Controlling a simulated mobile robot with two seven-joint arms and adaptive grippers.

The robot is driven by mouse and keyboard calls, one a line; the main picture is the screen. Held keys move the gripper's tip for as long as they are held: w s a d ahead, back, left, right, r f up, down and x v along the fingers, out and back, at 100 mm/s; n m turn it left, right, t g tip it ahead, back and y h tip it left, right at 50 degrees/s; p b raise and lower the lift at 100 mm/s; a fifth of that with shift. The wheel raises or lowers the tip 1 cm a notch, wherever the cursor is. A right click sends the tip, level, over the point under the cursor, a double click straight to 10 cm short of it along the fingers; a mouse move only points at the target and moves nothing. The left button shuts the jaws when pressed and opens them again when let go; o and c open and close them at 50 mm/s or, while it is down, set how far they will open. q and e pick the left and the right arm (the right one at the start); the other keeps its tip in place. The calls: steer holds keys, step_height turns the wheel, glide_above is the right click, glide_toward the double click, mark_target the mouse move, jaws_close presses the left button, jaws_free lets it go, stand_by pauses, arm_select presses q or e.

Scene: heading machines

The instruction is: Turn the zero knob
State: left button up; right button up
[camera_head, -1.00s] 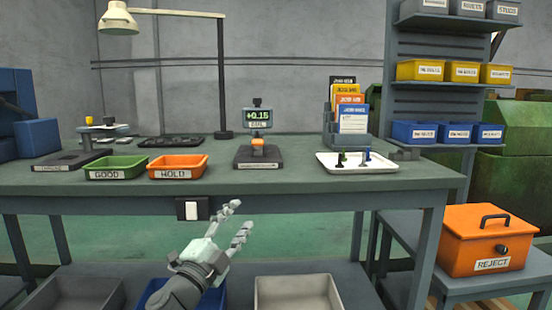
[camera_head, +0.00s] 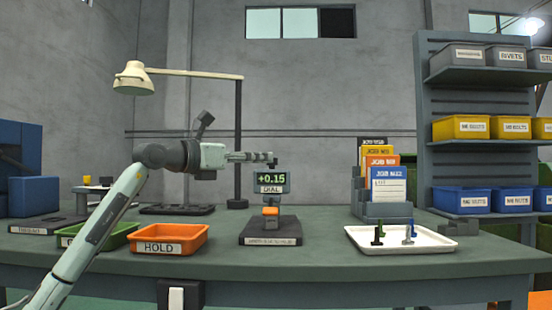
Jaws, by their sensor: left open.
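The dial gauge (camera_head: 271,180) stands on a dark base (camera_head: 270,236) at the middle of the bench and its screen reads +0.15. An orange part (camera_head: 270,211) sits below the dial. My left gripper (camera_head: 262,157) reaches in from the left, level, its fingers pointing right. Its fingertips are just above the dial's screen, open. The knob on top of the dial is at the fingertips, and I cannot clearly tell it from them or whether they touch it. My right gripper is not in view.
The orange HOLD tray (camera_head: 159,248) and the green tray (camera_head: 122,233), partly behind my left arm, are left of the gauge. A white tray (camera_head: 375,247) with small pieces and a card rack (camera_head: 383,210) stand at the right. A lamp (camera_head: 134,79) is overhead.

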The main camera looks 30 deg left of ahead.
mark_target(272, 164)
arm_select(q)
steer(key=x, duration=0.5)
steer(key=shift+w+d+p, duration=0.15)
steer(key=shift+w+p, duration=0.15)
steer(key=shift+p, duration=0.05)
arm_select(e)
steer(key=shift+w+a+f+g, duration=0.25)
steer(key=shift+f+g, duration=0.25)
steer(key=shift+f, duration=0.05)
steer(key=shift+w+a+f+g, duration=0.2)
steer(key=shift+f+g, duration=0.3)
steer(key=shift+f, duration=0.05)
arm_select(q)
jaws_close()
